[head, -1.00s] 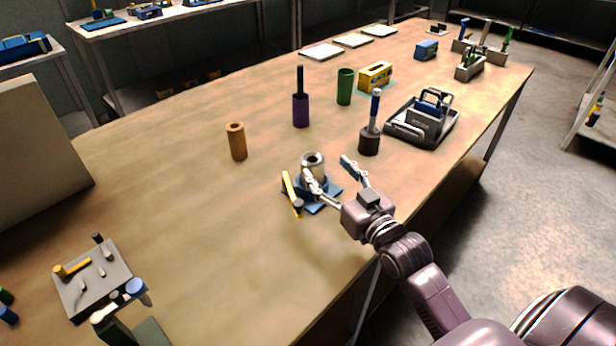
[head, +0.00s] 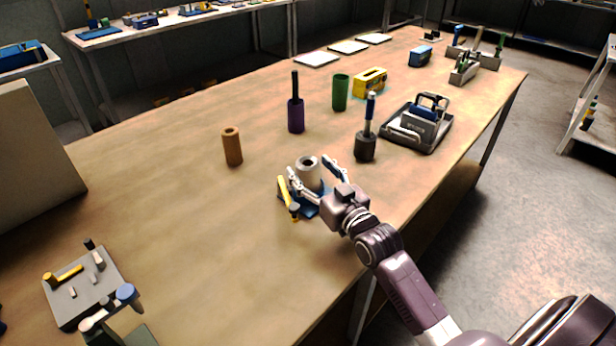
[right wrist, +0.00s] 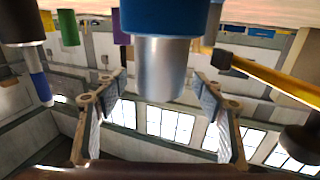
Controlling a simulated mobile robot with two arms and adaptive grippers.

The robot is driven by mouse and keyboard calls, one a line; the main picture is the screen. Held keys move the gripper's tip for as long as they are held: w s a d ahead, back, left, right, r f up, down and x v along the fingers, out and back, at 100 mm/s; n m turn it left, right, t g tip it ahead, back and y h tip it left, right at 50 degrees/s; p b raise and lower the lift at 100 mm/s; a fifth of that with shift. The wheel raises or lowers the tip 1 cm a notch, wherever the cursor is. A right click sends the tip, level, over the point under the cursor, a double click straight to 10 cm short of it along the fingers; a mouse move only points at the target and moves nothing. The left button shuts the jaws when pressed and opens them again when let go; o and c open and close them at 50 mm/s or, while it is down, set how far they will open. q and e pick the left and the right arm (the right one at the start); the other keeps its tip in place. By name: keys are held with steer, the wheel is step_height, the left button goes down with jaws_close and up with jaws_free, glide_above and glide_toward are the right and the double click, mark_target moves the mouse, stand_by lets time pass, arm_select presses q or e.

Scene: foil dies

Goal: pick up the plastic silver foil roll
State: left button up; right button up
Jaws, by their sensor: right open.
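The silver foil roll (head: 308,176) stands upright on a small blue base (head: 325,186) near the table's front edge. It also shows in the right wrist view as a shiny cylinder (right wrist: 162,68) against the blue base (right wrist: 165,18), with the picture upside down. My right gripper (head: 311,167) is open, with one finger on each side of the roll. In the right wrist view, the gripper (right wrist: 160,84) has visible gaps between both fingers and the roll.
A yellow-handled tool (head: 286,193) lies close by the left finger. A dark holder with a blue-handled tool (head: 365,146) stands behind right. A brown cylinder (head: 232,148) and a purple holder (head: 296,116) stand farther back. The table to the left is largely clear.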

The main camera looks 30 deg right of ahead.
steer(key=shift+w, duration=0.85)
steer(key=shift+s, duration=0.1)
steer(key=c, duration=1.3)
steer(key=shift+c, duration=0.7)
steer(key=shift+r, duration=0.1)
